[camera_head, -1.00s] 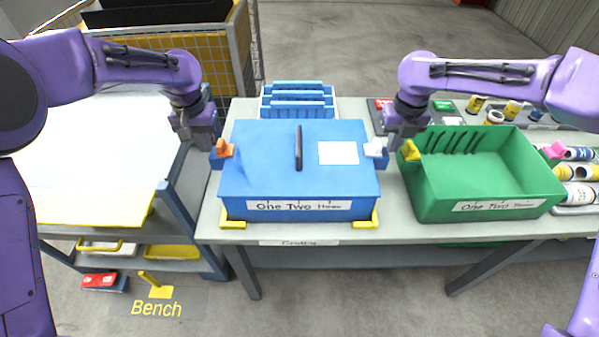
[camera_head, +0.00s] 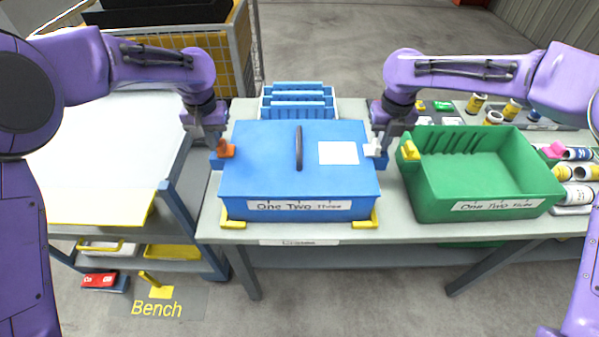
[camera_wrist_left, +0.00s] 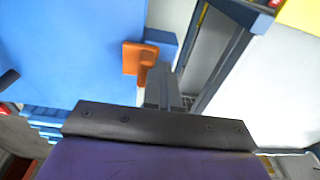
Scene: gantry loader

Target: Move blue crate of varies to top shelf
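The blue crate (camera_head: 255,180) with a flat lid, dark centre handle and "One Two Three" label sits on the grey table. An orange piece (camera_head: 226,149) is at its left side and a white piece (camera_head: 373,149) at its right side. My left gripper (camera_head: 213,142) is right at the orange piece; in the left wrist view its fingers (camera_wrist_left: 162,82) are close beside the orange piece (camera_wrist_left: 133,58). My right gripper (camera_head: 379,140) is right at the white piece. Whether either one grips is not clear. No shelf above the table is identifiable.
A green open crate (camera_head: 480,200) stands close to the right of the blue crate. A blue slotted rack (camera_head: 298,108) is behind it. Jars and cans (camera_head: 575,172) are at the far right. A white-topped bench (camera_head: 100,150) stands left, a yellow mesh cage (camera_head: 215,60) behind.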

